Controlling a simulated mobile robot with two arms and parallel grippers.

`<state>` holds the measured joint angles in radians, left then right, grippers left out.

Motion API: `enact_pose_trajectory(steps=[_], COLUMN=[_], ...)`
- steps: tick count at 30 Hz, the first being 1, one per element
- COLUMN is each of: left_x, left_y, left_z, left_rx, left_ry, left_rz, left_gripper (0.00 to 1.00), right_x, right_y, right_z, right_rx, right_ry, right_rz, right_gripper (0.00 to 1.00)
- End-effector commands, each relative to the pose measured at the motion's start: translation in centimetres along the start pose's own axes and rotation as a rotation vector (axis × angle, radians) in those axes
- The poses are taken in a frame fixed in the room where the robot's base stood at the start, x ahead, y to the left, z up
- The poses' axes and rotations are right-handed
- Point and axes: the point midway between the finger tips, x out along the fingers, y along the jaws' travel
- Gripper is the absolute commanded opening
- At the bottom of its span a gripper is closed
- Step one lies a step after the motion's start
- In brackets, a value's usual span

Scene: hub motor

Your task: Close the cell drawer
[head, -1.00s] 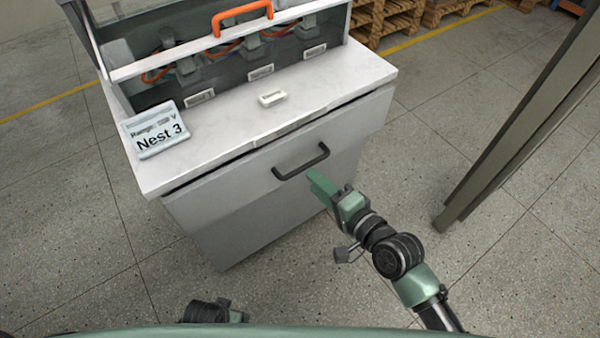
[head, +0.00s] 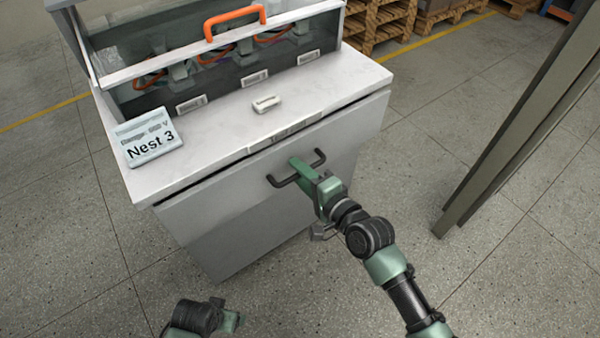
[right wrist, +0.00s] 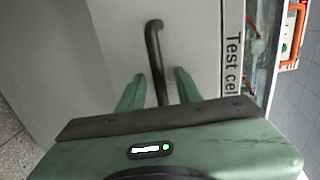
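The cell drawer (head: 235,211) is the grey front of the white-topped cabinet. A narrow dark gap shows between its top edge and the worktop; how far it stands out is hard to tell. Its black bar handle (head: 282,182) also shows in the right wrist view (right wrist: 153,38). My right gripper (head: 303,168) is at the handle's middle. In the right wrist view its fingers (right wrist: 158,82) are apart, one on each side of the bar, with small gaps. My left gripper (head: 232,321) is low at the bottom edge, away from the cabinet, its fingers unclear.
The worktop (head: 215,132) carries a Nest 3 sign (head: 148,138) and a small white block (head: 266,104). Behind stands a glazed test cell with an orange handle (head: 234,21). A dark post (head: 520,120) rises at the right. Floor in front is clear.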

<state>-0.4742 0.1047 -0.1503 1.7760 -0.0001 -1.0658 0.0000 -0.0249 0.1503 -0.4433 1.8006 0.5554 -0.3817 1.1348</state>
Motion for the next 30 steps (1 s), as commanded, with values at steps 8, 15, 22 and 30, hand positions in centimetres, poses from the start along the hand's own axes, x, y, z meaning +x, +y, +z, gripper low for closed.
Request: enact_pose_trajectory(steps=[8, 15, 22, 30], left_x=[0.01, 0.02, 0.03, 0.05], left_y=[-0.01, 0.0, 0.0, 0.0], left_z=[0.02, 0.03, 0.04, 0.04], left_rx=[0.0, 0.0, 0.0, 0.0], left_ry=[0.0, 0.0, 0.0, 0.0], left_rz=[0.0, 0.0, 0.0, 0.0], left_gripper=[0.75, 0.75, 0.75, 0.75], right_x=[-0.03, -0.05, -0.05, -0.05], right_y=[0.0, 0.03, 0.05, 0.08], right_z=[0.01, 0.01, 0.01, 0.02], right_rx=[-0.001, -0.001, -0.001, -0.001], right_ry=[0.0, 0.0, 0.0, 0.0], right_rz=[0.0, 0.001, 0.001, 0.002], right_gripper=[0.0, 0.0, 0.0, 0.0])
